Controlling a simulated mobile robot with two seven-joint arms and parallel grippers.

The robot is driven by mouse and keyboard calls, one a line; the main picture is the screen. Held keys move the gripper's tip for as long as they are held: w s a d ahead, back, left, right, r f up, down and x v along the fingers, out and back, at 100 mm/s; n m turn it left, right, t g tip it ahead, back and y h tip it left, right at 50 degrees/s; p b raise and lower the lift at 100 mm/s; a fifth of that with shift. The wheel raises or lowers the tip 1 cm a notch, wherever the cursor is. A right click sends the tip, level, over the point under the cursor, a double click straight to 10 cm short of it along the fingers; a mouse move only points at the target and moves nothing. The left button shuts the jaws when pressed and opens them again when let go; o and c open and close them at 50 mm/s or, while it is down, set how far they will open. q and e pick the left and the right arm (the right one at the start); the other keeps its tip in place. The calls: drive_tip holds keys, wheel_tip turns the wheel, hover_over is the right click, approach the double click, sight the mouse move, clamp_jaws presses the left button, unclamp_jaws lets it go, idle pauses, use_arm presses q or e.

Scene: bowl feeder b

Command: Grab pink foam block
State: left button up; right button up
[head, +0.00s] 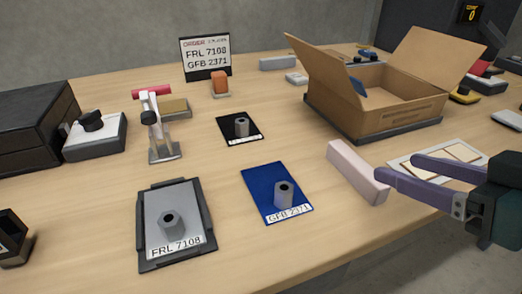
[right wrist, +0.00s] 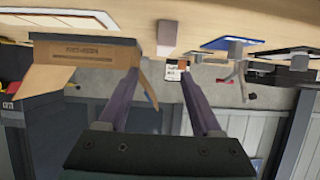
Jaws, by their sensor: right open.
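The pale pink foam block (head: 352,168) lies on the wooden table in the head view, right of the blue card. It also shows near the top of the right wrist view (right wrist: 167,36), an inverted picture, and lies between the lines of the two fingers. My right gripper (head: 397,168) comes in from the right in the head view with purple fingers. Its jaws are open and empty, and the fingertips are close to the block's near right end. Whether they touch it I cannot tell. My left gripper is not in view.
An open cardboard box (head: 385,105) stands behind the block. A white-edged panel (head: 408,165) lies right of it, partly under the fingers. A blue card (head: 262,178) with a grey cylinder lies left. A grey tray (head: 150,205) and a clamp (head: 160,125) stand further left.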

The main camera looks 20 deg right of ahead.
sight(349, 153)
drive_tip(key=shift+w+a+f, duration=0.1)
drive_tip(key=shift+a+f, duration=0.1)
drive_tip(key=shift+f, duration=0.3)
drive_tip(key=shift+w+f, duration=0.1)
drive_tip(key=shift+w, duration=0.2)
drive_tip(key=b+x, duration=0.1)
drive_tip(key=x, duration=0.2)
drive_tip(key=shift+w+d, duration=0.15)
drive_tip(key=shift+d, duration=0.05)
drive_tip(key=x, duration=0.1)
drive_tip(key=b+x, duration=0.1)
drive_tip(key=x, duration=0.2)
drive_tip(key=shift+w+a+b, duration=0.3)
drive_tip(key=shift+b, duration=0.05)
drive_tip(key=shift+w+a+f, duration=0.1)
drive_tip(key=shift+w, duration=0.45)
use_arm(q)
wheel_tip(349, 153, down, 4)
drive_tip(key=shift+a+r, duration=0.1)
use_arm(e)
drive_tip(key=shift+c, duration=0.3)
drive_tip(key=c, duration=0.7)
clamp_jaws()
